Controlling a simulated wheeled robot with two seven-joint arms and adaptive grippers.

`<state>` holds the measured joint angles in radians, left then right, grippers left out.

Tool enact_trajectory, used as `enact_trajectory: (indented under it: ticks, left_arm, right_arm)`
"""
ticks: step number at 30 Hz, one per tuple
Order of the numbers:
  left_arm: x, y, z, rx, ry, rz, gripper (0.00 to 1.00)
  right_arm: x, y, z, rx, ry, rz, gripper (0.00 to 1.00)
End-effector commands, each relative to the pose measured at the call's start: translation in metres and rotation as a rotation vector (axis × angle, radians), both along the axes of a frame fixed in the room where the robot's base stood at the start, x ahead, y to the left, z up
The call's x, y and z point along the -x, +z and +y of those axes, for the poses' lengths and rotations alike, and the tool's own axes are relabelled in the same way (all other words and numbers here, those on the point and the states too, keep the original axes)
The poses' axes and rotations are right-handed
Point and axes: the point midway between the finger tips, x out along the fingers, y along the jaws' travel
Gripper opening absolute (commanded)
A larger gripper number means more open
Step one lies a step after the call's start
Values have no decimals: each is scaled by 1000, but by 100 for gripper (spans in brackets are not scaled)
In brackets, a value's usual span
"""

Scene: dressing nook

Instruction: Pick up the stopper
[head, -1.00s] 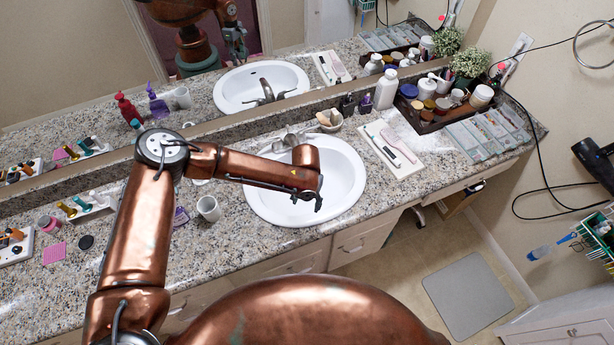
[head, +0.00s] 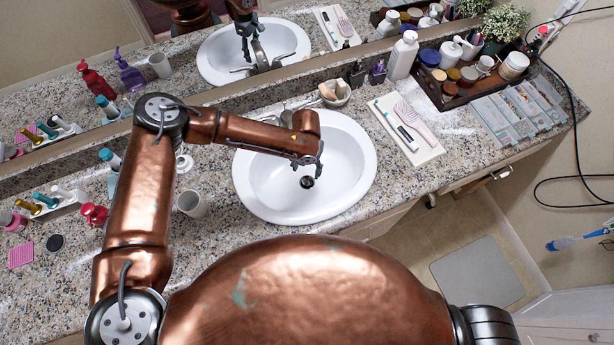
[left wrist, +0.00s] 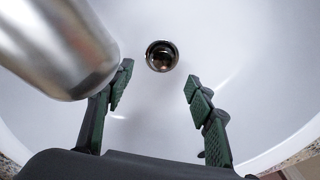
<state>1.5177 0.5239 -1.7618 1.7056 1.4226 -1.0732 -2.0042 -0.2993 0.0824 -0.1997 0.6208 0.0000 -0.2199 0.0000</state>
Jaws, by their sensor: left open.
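A small dark round piece with a shiny rim (head: 307,182) sits at the bottom of the white sink (head: 250,180). It also shows in the left wrist view (left wrist: 162,56). I cannot tell whether it is the stopper seated in the drain or the bare drain opening. My left gripper (head: 312,158) hangs over the sink bowl. In the left wrist view my left gripper (left wrist: 160,72) is open and empty, its green-padded fingers on either side of and below the round piece, apart from it. My right gripper is not in view.
A chrome faucet (left wrist: 65,45) looms close beside the left finger in the wrist view. A black disc (head: 55,243) and a pink mat (head: 21,254) lie on the left counter. A white cup (head: 192,203) stands left of the sink, a tray with brushes (head: 428,155) right.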

Motion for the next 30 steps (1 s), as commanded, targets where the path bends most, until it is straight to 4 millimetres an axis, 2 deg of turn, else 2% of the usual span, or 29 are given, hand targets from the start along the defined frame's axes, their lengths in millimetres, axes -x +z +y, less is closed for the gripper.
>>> enact_trajectory:
  ticks: [1,13,21,28,30]
  left_arm:
    - [1,-8,-1,0,-1,3,50]
    - [1,-43,-3,0,-3,3,50]
    - [1,-80,-2,-1,1,3,50]
    - [1,-81,-2,0,1,1,50]
    - [1,-81,-2,0,1,1,46]
  right_arm:
    - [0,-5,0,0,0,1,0]
    - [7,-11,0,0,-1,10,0]
    - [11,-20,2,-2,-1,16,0]
    - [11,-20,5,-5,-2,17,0]
    - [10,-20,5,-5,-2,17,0]
